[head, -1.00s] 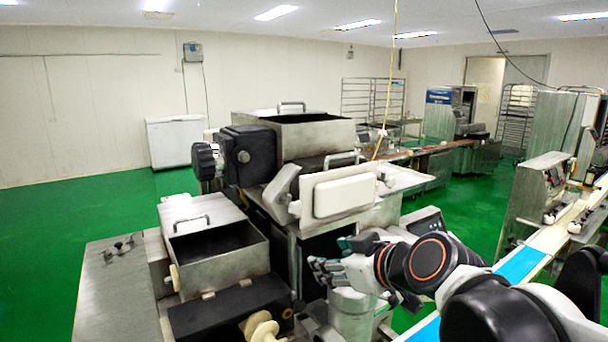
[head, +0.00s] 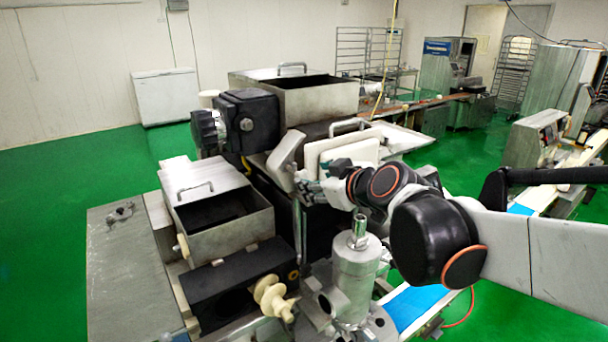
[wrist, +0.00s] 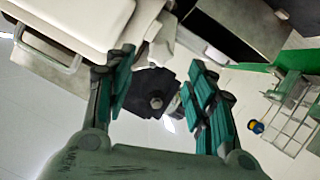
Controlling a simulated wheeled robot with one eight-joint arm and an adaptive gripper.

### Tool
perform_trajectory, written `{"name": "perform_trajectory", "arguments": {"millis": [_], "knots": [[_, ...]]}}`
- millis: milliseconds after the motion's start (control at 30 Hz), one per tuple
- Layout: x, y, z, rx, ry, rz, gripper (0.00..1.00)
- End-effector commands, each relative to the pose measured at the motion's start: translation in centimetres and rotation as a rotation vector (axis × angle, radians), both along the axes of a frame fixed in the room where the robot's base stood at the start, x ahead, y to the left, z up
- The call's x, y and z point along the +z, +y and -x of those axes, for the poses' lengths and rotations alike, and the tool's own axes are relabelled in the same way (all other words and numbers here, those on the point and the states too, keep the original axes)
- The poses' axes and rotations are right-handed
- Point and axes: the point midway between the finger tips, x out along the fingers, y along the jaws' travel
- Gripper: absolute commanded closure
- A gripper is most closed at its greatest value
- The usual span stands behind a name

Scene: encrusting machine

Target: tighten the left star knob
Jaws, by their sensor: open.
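My gripper (wrist: 160,88) is open, with green-padded fingers on either side of the knob and no clear contact. The knob is not discernible there, apparently hidden behind the gripper and arm.
The steel hopper (head: 312,100) stands behind the white cover. A lower open bin (head: 225,240) is to the left. A metal cylinder (head: 355,275) stands upright close below my arm. A conveyor (head: 410,303) runs at the lower right. Green floor (head: 60,210) is clear at the left.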

Motion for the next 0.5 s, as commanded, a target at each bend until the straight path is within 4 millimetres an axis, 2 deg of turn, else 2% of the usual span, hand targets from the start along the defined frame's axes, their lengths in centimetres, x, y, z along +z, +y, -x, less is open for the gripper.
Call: {"name": "perform_trajectory", "arguments": {"millis": [300, 500], "knots": [[-1.6, 1.9, -3.7, 0.001, 0.000, -0.002, 0.50], [-2.3, 2.7, -5.2, 0.001, 0.000, 0.000, 0.50]]}}
